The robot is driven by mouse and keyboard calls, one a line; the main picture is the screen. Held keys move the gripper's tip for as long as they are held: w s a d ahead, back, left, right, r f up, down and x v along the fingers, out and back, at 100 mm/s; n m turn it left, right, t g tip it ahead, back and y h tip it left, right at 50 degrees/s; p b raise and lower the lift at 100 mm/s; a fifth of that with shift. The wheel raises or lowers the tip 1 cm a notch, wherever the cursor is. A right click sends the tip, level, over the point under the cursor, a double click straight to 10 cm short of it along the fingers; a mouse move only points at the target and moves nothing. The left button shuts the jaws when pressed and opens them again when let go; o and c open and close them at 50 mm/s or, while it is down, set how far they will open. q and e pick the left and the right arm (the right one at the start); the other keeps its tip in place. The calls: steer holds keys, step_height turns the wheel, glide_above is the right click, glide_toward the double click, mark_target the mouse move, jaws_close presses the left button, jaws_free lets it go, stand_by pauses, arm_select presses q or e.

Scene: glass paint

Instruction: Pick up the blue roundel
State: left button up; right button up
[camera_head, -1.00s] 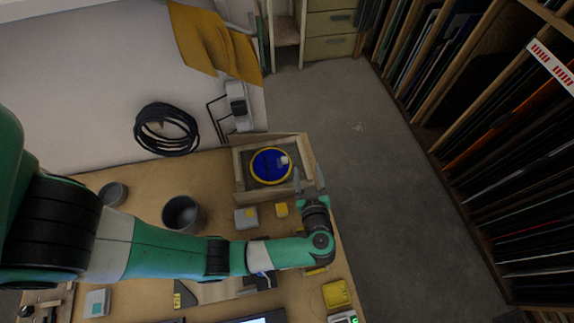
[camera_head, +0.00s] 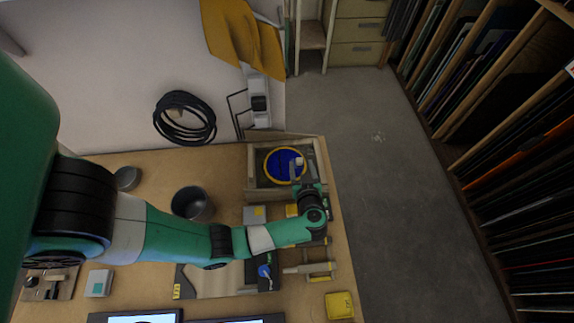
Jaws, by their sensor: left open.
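The blue roundel (camera_head: 281,164) is a round blue disc with a yellow rim. It lies inside a shallow wooden tray (camera_head: 251,170) at the back right of the workbench. My left gripper (camera_head: 299,176) is open at the roundel's right side, with its fingers over the tray. A finger overlaps the roundel's right edge in the picture; I cannot tell whether it touches. A small pale piece shows at the roundel's right edge. My right gripper is not in view.
A dark grey pot (camera_head: 190,204) and a smaller cup (camera_head: 126,178) stand on the workbench left of the tray. A yellow box (camera_head: 339,305) lies near the right edge. A coiled black cable (camera_head: 184,118) is behind. Grey floor lies to the right.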

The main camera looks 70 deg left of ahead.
arm_select(q)
steer(key=x, duration=0.2)
steer(key=shift+a+f, duration=0.1)
steer(key=shift+a, duration=0.2)
jaws_close()
